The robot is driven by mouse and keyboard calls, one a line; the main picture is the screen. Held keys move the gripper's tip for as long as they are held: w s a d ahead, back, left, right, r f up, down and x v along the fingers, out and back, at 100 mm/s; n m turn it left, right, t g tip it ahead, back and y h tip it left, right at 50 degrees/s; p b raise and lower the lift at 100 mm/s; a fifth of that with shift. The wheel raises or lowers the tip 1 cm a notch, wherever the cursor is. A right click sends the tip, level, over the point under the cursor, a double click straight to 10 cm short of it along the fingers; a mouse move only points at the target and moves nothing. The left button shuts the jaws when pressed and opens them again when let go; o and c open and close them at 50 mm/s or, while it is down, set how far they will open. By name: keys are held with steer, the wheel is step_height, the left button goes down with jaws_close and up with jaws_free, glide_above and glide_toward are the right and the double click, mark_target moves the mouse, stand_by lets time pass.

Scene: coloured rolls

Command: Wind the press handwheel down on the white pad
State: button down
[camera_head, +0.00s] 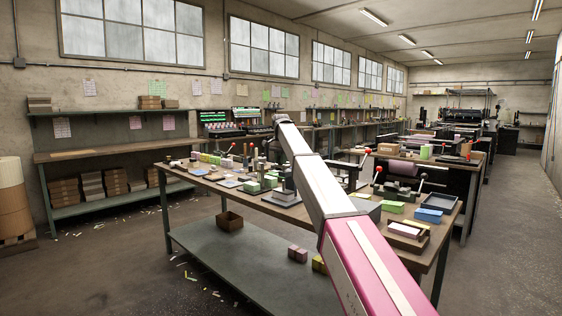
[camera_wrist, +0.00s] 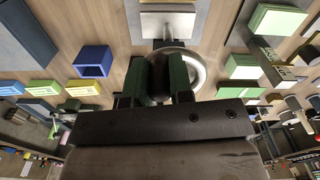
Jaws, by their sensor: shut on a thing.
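In the wrist view, my gripper (camera_wrist: 168,74) is shut on the press handwheel (camera_wrist: 197,68), a silvery ring whose rim shows right of and behind the dark green fingers. The fingers hide much of the wheel and whatever lies straight under it. A pale flat pad (camera_wrist: 166,23) on a grey plate shows just beyond the wheel, at the top of the view. How high the press stands above the pad cannot be told. In the head view, my arm crosses the bench and hides most of the grip; a grey stacked base (camera_head: 283,196) shows beside it.
The wooden bench (camera_head: 315,212) is crowded. A blue block (camera_head: 428,215), a green block (camera_head: 393,207) and a dark tray (camera_head: 437,202) lie right of my arm. A blue open box (camera_wrist: 93,61) shows left of the wheel. The floor at front left is mostly clear.

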steer(key=c, duration=1)
jaws_free()
step_height(320, 180, up, 11)
steer(key=shift+f, duration=0.1)
steer(key=shift+a, duration=0.1)
